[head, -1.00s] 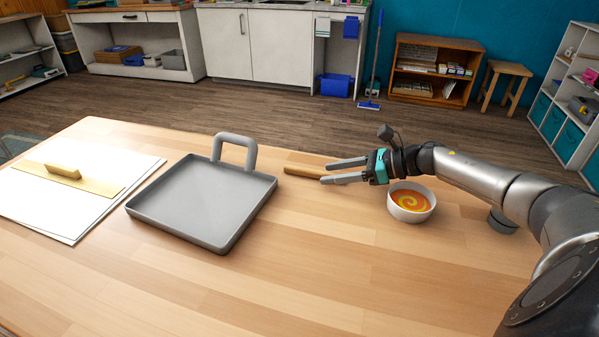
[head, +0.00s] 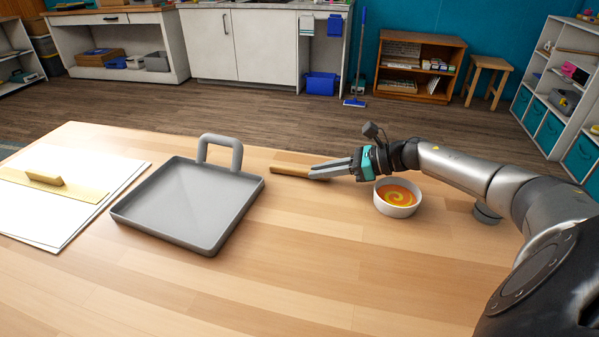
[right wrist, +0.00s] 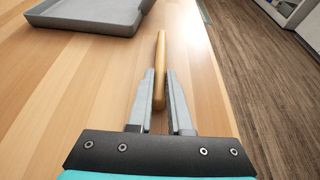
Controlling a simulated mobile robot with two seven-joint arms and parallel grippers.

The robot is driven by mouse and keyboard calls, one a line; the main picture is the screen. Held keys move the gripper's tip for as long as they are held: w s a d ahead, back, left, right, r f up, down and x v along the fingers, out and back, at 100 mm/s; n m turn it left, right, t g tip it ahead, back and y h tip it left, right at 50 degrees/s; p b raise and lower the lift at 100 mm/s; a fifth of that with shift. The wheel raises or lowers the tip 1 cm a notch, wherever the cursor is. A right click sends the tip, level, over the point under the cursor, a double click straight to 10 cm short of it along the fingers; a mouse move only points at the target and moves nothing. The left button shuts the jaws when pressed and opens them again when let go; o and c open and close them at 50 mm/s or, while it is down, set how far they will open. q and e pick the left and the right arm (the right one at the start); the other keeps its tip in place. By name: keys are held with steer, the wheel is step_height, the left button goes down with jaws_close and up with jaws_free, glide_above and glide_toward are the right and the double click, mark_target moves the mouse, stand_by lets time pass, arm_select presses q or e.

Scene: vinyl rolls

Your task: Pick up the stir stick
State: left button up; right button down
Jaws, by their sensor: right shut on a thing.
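The stir stick (head: 288,170) is a plain wooden rod near the far edge of the table, to the right of the grey tray's handle. My right gripper (head: 316,172) is shut on its right end, and the rest of the stick sticks out to the left. In the right wrist view the stick (right wrist: 160,62) runs forward from between the two fingers (right wrist: 159,92). I cannot tell whether the stick still touches the table. My left gripper is not in view.
A grey tray (head: 190,240) with an upright handle stands left of the stick. A white bowl (head: 397,208) with orange and yellow swirled contents sits just below my right gripper. White sheets (head: 60,226) with a wooden-handled board (head: 85,192) lie far left. The front table is clear.

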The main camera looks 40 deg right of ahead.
steer(key=shift+r, duration=0.1)
steer(key=shift+r, duration=0.4)
step_height(320, 180, up, 8)
steer(key=p, duration=0.3)
steer(key=shift+r, duration=0.15)
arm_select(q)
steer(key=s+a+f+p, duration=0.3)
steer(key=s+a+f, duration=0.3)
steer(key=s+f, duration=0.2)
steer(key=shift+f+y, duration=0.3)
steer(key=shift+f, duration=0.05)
arm_select(e)
step_height(320, 180, up, 11)
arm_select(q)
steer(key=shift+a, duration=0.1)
